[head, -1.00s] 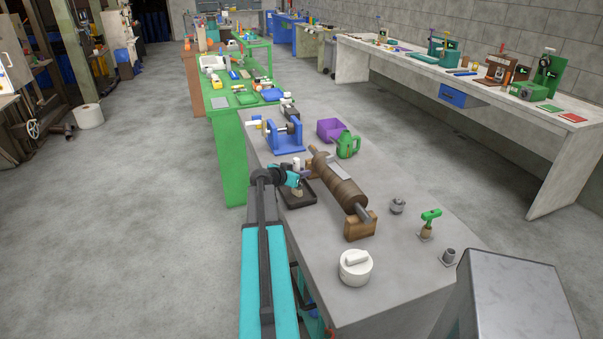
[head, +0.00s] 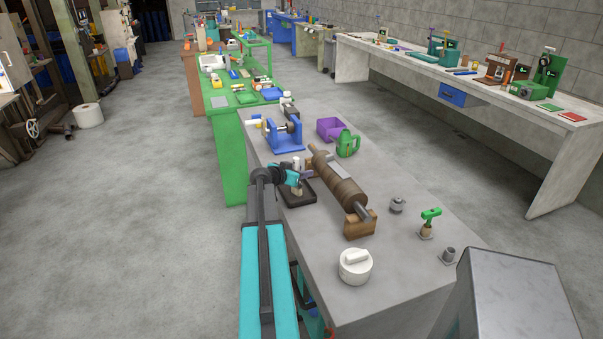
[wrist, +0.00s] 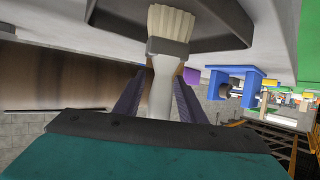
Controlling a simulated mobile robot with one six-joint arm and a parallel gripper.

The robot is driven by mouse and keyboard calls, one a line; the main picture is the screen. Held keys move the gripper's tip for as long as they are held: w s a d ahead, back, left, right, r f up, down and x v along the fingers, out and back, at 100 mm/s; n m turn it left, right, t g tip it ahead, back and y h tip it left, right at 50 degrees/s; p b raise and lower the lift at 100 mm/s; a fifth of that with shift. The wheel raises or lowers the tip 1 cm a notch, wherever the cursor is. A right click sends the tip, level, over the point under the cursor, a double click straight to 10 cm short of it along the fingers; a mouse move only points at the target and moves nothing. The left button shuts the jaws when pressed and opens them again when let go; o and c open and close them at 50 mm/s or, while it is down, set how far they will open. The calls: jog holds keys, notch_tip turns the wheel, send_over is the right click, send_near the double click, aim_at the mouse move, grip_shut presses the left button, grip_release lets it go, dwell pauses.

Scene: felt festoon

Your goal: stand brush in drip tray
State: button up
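The brush (head: 297,190) has a pale handle, a grey ferrule and cream bristles. In the head view it stands nearly upright, bristles down, at the dark drip tray (head: 302,204). In the wrist view the brush (wrist: 172,22) lies in front of the dark tray (wrist: 222,32); whether the bristles touch its floor I cannot tell. My gripper (head: 304,175) reaches in over the tray from the left. In the wrist view its two purple fingers (wrist: 160,90) flank the handle closely and appear shut on it.
A brown roller (head: 338,180) on wooden supports stands just right of the tray. A blue stand (head: 285,140), purple bin (head: 330,129) and green watering can (head: 347,145) are behind. A white round pot (head: 355,266) sits in front. The grey bench right of the roller has free room.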

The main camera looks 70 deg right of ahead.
jog(key=b+v, duration=0.3)
jog(key=v, duration=0.9)
dwell(0.7)
jog(key=w+a+f+n+t+y, duration=0.1)
jog(key=w+a+f+n, duration=0.1)
jog(key=w+a+f, duration=0.4)
jog(key=w+a+f+n+t+y, duration=0.1)
jog(key=w+a+f+n+y, duration=0.15)
jog(key=a+f, duration=0.65)
jog(key=w+a+f+n+y, duration=0.1)
jog(key=w+a+f+n, duration=0.2)
jog(key=w+a+f, duration=0.45)
jog(key=s+a+f+n+y, duration=0.2)
jog(key=a+f+n+y, duration=0.25)
jog(key=a+f, duration=1.3)
jog(key=s+a+f+n+g+y, duration=0.1)
jog(key=s+a+f+n, duration=0.2)
jog(key=s+a, duration=0.3)
jog(key=s+a+f+n+g+y, duration=0.1)
jog(key=s+a+f+n, duration=0.2)
jog(key=a, duration=1.2)
jog(key=s+a+f+n+g+y, duration=0.1)
jog(key=s+a+f+n+g, duration=0.1)
jog(key=s+a, duration=0.7)
notch_tip(320, 180, down, 3)
jog(key=shift+s+a+r+n+y, duration=0.2)
jog(key=shift+a+n+y, duration=0.2)
jog(key=shift+a+n, duration=0.4)
